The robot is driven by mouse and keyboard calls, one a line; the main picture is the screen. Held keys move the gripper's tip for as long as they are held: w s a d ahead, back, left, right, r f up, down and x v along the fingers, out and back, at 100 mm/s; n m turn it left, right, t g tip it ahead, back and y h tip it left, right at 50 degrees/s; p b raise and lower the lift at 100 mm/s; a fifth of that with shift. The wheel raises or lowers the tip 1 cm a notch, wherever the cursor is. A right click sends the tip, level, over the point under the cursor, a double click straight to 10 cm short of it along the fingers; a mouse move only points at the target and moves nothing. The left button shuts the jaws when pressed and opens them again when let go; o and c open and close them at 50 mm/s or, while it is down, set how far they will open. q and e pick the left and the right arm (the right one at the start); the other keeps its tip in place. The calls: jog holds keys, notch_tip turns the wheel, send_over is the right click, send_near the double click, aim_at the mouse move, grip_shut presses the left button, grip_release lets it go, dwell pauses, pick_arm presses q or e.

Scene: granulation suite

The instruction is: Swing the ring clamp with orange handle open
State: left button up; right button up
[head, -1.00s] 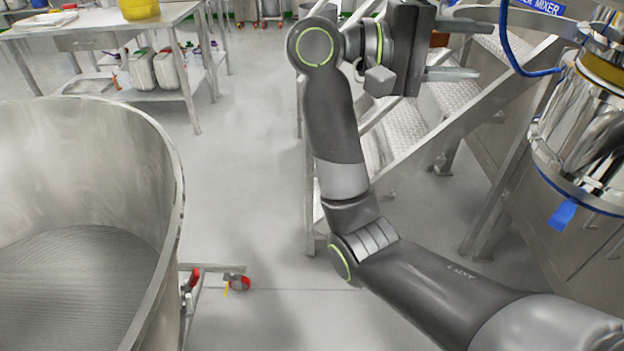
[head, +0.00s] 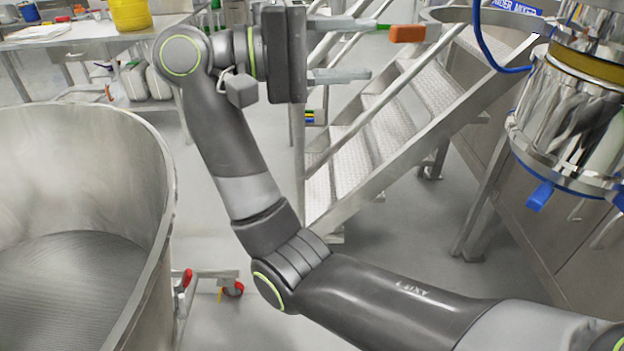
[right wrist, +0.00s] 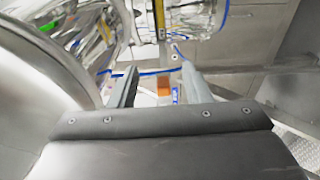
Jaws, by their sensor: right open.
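The orange handle (head: 407,33) sits on the ring clamp (head: 436,15), a grey curved band at the top right of the head view. The band stands out to the left of the shiny steel vessel (head: 560,115); whether its far end is free, I cannot tell. My right gripper (head: 372,49) is open and empty, its fingers pointing right, just left of the handle and apart from it. In the right wrist view the orange handle (right wrist: 164,88) shows between the open fingers of the right gripper (right wrist: 160,72), beyond them. My left gripper is not in view.
Metal steps with a rail (head: 400,120) stand behind my right arm. A large steel bowl (head: 172,190) on a wheeled frame fills the left. A blue hose (head: 482,42) hangs near the clamp. A table (head: 90,38) stands at the back left. Floor shows between bowl and steps.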

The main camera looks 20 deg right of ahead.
jog(key=w+f+n+t+h, duration=0.9)
jog(key=w+f+n, duration=0.4)
jog(key=n, duration=0.8)
jog(key=w+f+n+t+y, duration=0.3)
jog(key=f+n+t+y, duration=0.5)
jog(key=n, duration=0.6)
jog(key=w+f+n+t+y+p, duration=0.1)
jog(key=w+f+n+t+y, duration=0.2)
jog(key=f+n+t+y, duration=0.5)
jog(key=shift+d+f+n+t+y, duration=0.25)
jog(key=shift+f+n+y, duration=1.15)
jog(key=shift+f+n, duration=1.6)
jog(key=shift+a+r+n, duration=0.1)
jog(key=shift+r+n, duration=0.1)
jog(key=shift+n, duration=0.1)
